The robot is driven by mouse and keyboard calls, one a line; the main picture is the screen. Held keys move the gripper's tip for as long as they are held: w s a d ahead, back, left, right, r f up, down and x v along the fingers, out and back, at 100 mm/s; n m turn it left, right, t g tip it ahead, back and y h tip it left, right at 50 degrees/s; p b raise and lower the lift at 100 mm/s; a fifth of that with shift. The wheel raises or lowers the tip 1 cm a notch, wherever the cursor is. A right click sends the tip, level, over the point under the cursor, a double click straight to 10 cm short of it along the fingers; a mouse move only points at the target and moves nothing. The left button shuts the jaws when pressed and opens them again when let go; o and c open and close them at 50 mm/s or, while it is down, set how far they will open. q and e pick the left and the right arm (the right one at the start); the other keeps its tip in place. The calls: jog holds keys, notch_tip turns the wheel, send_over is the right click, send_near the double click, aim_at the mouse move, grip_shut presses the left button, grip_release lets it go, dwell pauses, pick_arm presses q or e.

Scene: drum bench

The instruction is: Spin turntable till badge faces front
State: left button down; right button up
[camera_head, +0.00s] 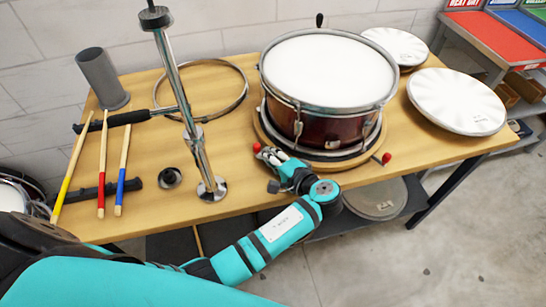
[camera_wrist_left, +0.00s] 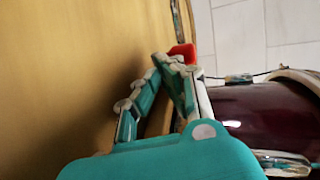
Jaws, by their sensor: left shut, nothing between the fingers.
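A dark red snare drum (camera_head: 318,125) with a white head stands on a round wooden turntable (camera_head: 337,163) near the middle of the bench. The turntable has red-knobbed pegs at its rim: one red knob (camera_head: 257,147) at the left and another (camera_head: 386,158) at the right. My left gripper (camera_head: 268,156) is shut and empty, low beside the left knob at the turntable's front left edge. In the left wrist view its fingers (camera_wrist_left: 170,70) are close to the red knob (camera_wrist_left: 184,52); I cannot tell if they touch. No badge shows on the visible drum side. My right gripper is not in view.
A chrome stand (camera_head: 180,85) rises left of the drum, with a metal hoop (camera_head: 243,92) behind it. Drumsticks (camera_head: 102,165) and a grey cup (camera_head: 102,77) are at the left. White pads (camera_head: 455,100) lie at the right. Bare bench (camera_head: 228,165) lies left of my gripper.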

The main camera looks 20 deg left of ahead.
aim_at(245, 125)
pick_arm(q)
jog(key=w+a+m+t+h+p, duration=0.1)
jog(key=a, duration=0.1)
jog(key=w+a+m+t+h+p, duration=0.1)
jog(key=a, duration=0.1)
jog(key=w+a+m+t+h+p, duration=0.1)
jog(key=w+a, duration=0.1)
jog(key=a, duration=0.1)
jog(key=shift+r+m+t, duration=0.1)
jog(key=shift+m+t, duration=0.2)
jog(key=shift+m, duration=0.1)
jog(key=shift+m+t+h, duration=0.6)
jog(key=shift+m+h, duration=0.2)
jog(key=w+a, duration=0.4)
jog(key=w, duration=0.1)
jog(key=shift+b, duration=0.3)
jog(key=shift+w+a+b, duration=0.2)
jog(key=shift+w+a, duration=0.2)
jog(key=shift+w, duration=0.2)
jog(key=shift+w+a+b, duration=0.15)
jog(key=shift+w+a, duration=0.2)
jog(key=shift+w, duration=0.2)
